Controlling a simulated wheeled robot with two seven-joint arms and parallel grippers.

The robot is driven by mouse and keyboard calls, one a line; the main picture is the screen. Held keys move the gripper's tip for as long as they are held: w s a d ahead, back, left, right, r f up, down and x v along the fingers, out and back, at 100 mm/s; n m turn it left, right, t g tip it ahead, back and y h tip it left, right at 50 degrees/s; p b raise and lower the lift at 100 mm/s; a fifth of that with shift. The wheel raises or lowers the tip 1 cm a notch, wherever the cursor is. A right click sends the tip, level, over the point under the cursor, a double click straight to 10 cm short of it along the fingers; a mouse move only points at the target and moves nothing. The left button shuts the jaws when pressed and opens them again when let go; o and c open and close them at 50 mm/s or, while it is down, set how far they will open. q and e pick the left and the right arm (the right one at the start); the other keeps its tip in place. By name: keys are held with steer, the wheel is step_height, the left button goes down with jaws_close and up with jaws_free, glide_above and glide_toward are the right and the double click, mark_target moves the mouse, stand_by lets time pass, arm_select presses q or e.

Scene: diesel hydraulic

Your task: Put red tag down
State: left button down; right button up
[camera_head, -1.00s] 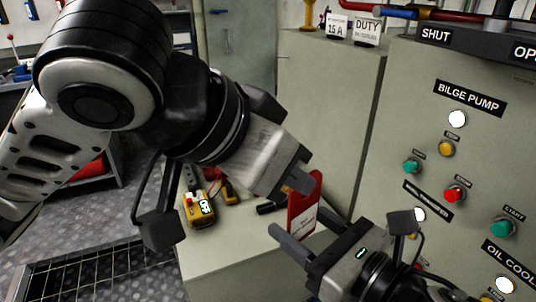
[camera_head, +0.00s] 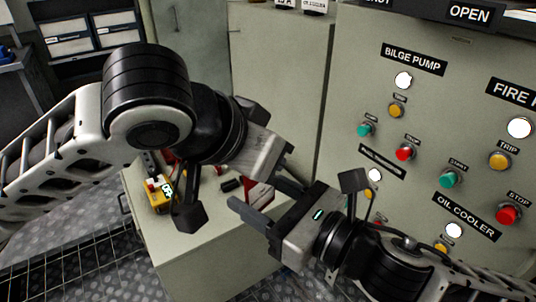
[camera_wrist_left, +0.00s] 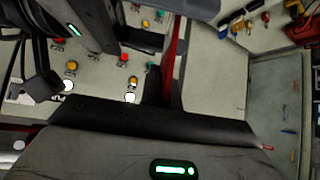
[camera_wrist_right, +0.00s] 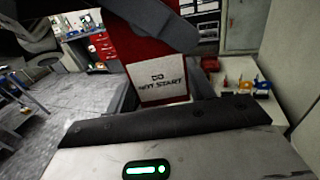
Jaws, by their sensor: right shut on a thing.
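The red tag (camera_head: 260,194) is partly hidden between my two grippers in the head view. In the right wrist view the tag (camera_wrist_right: 157,72) shows a white label reading "DO NOT START". It stands nearly edge-on in the left wrist view (camera_wrist_left: 173,48). My right gripper (camera_head: 262,203) is shut on the tag, above the low grey cabinet top. My left gripper (camera_head: 287,178) is right beside the tag, its fingers partly covered; I cannot tell whether they are open or touching it.
A low grey cabinet (camera_head: 205,248) carries a yellow box (camera_head: 158,194) and small dark items. A tall control panel (camera_head: 440,130) with buttons and labels stands close on the right. Grated floor lies at lower left.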

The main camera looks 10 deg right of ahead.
steer(key=o, duration=1)
steer(key=shift+w+f+m, duration=0.1)
steer(key=shift+f+m, duration=0.2)
steer(key=shift+f, duration=0.1)
step_height(320, 180, down, 13)
steer(key=m+g+h, duration=0.1)
steer(key=m+h, duration=0.2)
steer(key=m, duration=1.8)
steer(key=s+d+f+m+h, duration=0.1)
steer(key=s+d+f+m, duration=0.1)
steer(key=f+m, duration=0.2)
steer(key=s+d+f+m+g+h, duration=0.1)
steer(key=s+d+f+m+h, duration=0.1)
steer(key=m, duration=0.7)
steer(key=s+d+f+m+g+h, duration=0.1)
steer(key=s+d+f+m+h, duration=0.1)
steer(key=s+d+f+m, duration=0.2)
step_height(320, 180, down, 3)
steer(key=shift+s+r+m, duration=0.15)
steer(key=shift+m, duration=1.55)
